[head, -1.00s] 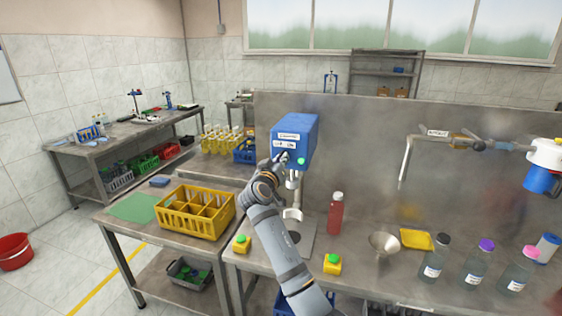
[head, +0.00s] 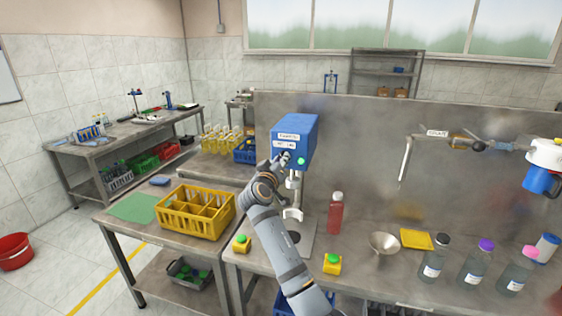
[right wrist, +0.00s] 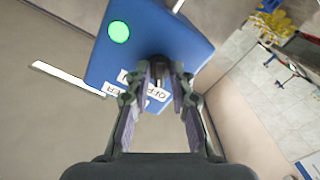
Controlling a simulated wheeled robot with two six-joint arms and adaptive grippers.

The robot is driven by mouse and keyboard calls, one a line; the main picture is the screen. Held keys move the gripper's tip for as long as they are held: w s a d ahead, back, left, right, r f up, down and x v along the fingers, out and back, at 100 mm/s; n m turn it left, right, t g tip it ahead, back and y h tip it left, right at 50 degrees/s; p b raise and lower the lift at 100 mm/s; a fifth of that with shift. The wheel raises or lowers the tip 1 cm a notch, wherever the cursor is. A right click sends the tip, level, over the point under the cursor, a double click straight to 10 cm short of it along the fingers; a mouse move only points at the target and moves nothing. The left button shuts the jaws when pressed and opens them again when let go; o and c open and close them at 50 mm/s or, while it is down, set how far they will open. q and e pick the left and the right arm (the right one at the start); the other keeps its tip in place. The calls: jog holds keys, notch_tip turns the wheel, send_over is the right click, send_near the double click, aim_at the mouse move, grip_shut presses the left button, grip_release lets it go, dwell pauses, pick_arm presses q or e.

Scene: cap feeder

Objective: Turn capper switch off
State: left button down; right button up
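The capper (head: 301,133) is a blue box on a metal stand at the back of the steel bench, with white labels and a round green lamp (head: 301,161) on its front. The lamp also shows bright green in the right wrist view (right wrist: 119,32). My right gripper (head: 284,161) is at the capper's front. In the right wrist view its two fingers (right wrist: 166,80) close in on either side of the small dark capper switch (right wrist: 158,64), beside a label reading OFF (right wrist: 157,94). The fingers partly hide the switch, so its exact setting cannot be read. My left gripper is not in view.
A red bottle (head: 335,213), a metal funnel (head: 384,243) and several capped bottles stand to the right on the bench. Two yellow boxes with green buttons (head: 332,264) sit near the front edge. A yellow crate (head: 195,212) is on the left table.

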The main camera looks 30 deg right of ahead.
jog(key=shift+o, duration=0.5)
jog(key=v, duration=0.7)
jog(key=shift+s+a, duration=0.2)
jog(key=shift+d, duration=0.1)
